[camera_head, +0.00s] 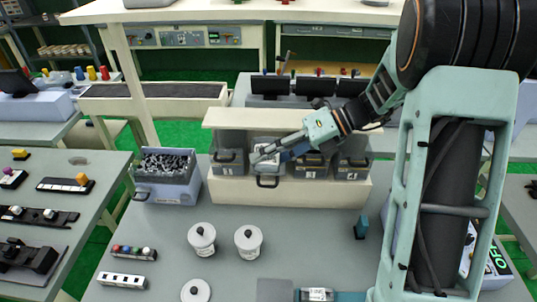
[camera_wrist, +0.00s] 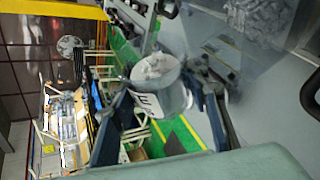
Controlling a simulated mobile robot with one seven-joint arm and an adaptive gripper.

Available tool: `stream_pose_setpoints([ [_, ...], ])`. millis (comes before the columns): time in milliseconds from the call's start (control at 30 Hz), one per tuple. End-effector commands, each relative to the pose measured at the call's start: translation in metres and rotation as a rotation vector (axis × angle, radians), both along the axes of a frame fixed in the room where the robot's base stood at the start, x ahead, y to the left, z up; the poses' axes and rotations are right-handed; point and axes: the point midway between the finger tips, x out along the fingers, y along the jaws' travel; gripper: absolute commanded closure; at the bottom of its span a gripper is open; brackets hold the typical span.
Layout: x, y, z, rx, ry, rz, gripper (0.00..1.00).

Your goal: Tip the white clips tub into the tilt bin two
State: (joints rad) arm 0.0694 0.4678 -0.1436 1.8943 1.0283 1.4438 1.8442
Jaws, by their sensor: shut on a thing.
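My gripper (camera_head: 268,152) is over the row of tilt bins, at the second bin from the left. It is shut on the white clips tub, a pale round tub (camera_wrist: 160,82) with a white label and whitish contents, between blue fingers in the wrist view. In the head view the tub is mostly hidden by the gripper, and its exact tilt is hard to tell. Tilt bin two (camera_head: 267,181) has its handle lower and farther forward than the other bins, so it looks swung open. The gripper hides its inside.
Two lidded white tubs (camera_head: 202,237) (camera_head: 248,243) stand on the grey table, and a loose lid (camera_head: 196,290) lies in front. A crate of dark clips (camera_head: 165,180) stands left of the bins. A small teal block (camera_head: 361,227) stands to the right.

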Motion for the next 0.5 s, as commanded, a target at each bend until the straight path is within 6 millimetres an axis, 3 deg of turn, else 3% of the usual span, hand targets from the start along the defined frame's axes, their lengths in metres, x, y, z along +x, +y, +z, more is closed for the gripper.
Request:
stream_pose_setpoints([
  [500,0.0004,0.0004,0.0060,0.003,0.049,0.000,0.94],
])
